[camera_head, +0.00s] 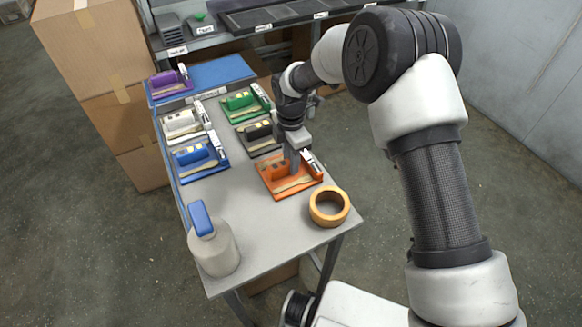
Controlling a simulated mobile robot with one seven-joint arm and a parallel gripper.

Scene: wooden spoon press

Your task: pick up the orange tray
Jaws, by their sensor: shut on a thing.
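The orange tray (286,188) lies on the grey table towards its near right part. An orange block and a light wooden spoon lie in it, and a white and dark item stands at its right edge. My gripper (294,170) points down over the back right part of the tray and is shut on it. The fingertips are small here, and the exact place of the grip is partly hidden. I cannot tell whether the tray is lifted off the table.
A black tray (249,139), a green tray (231,115), a blue tray (183,173), a white tray (170,137) and a purple tray (157,92) stand further back or left. An orange tape roll (318,219) and a bottle (217,255) stand nearer. Cardboard boxes (90,40) are stacked left.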

